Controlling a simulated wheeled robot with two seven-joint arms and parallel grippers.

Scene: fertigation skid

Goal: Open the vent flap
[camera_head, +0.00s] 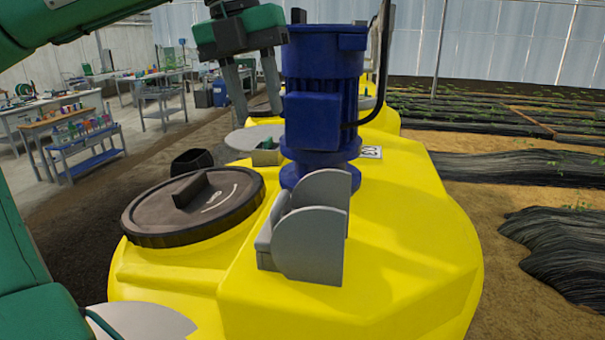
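My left gripper (260,114) comes down from the top, left of the blue motor (322,100). Its two grey fingers are spread apart with nothing visible between them. Below the fingertips is a pale round disc (238,140) with a small green piece (266,152) on the yellow tank (400,250). A grey part with rounded side plates (318,245) stands in front of the motor. A dark round lid (190,208) with a raised bar sits to the left, lying flat. I cannot tell for certain which part is the vent flap. My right gripper is not in view.
The blue motor and its black cable (376,90) stand close to the right of my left gripper. Workbenches (75,140) stand far left; planting beds (500,165) lie to the right.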

